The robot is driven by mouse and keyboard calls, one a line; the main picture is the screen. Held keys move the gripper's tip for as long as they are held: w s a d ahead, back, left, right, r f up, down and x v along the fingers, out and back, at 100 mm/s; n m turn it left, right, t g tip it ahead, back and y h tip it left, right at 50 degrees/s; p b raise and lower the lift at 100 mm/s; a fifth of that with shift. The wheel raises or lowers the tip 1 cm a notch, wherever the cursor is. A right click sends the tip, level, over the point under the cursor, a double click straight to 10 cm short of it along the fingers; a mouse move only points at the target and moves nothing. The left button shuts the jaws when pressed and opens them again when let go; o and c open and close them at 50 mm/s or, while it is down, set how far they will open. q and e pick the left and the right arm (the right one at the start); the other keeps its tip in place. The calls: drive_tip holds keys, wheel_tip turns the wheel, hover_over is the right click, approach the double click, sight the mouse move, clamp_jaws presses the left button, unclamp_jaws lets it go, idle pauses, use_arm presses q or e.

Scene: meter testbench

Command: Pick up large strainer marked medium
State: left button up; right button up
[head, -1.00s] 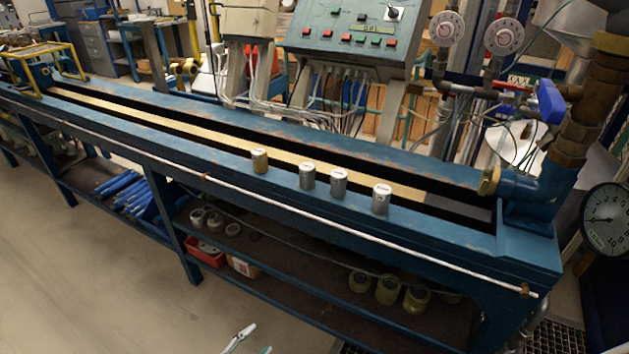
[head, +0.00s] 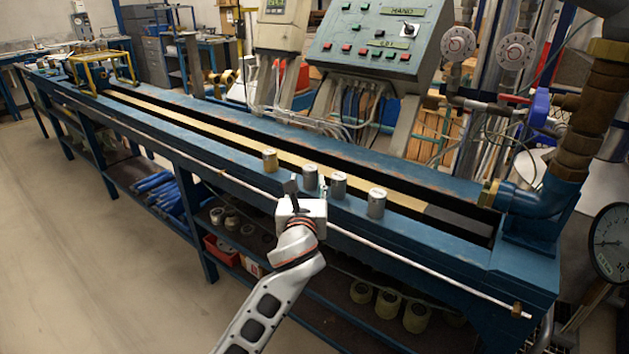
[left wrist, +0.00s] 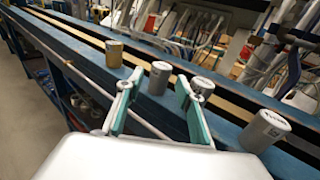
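Several small cylinders stand upright in a row on the blue bench rail: a brass one (head: 270,159) at the left, then a silver one (head: 309,176), another silver one (head: 338,185) and a larger-looking silver one (head: 376,203) at the right. Dark marks on their tops are too small to read, so I cannot tell which is marked medium. My left gripper (head: 306,190) is at the front edge beside the two middle cylinders. In the left wrist view its fingers (left wrist: 159,86) are spread, with a silver cylinder (left wrist: 157,77) beyond the gap. It holds nothing visible. My right gripper is out of view.
A thin white rod (head: 400,252) runs along the bench front. A slanted control panel (head: 375,45) stands behind, and a blue pipe elbow (head: 530,200) and a gauge (head: 611,243) are at the right. The rail left of the brass cylinder is clear.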

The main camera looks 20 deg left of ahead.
sight(310, 171)
use_arm(q)
drive_tip(key=shift+w+a, duration=0.15)
drive_tip(key=shift+w, duration=0.3)
drive_tip(key=b+x, duration=0.1)
drive_tip(key=x, duration=0.5)
drive_tip(key=shift+w+r+b, duration=0.1)
drive_tip(key=shift+w+b, duration=0.25)
drive_tip(key=shift+b, duration=0.05)
drive_tip(key=shift+r, duration=0.1)
drive_tip(key=c, duration=0.9)
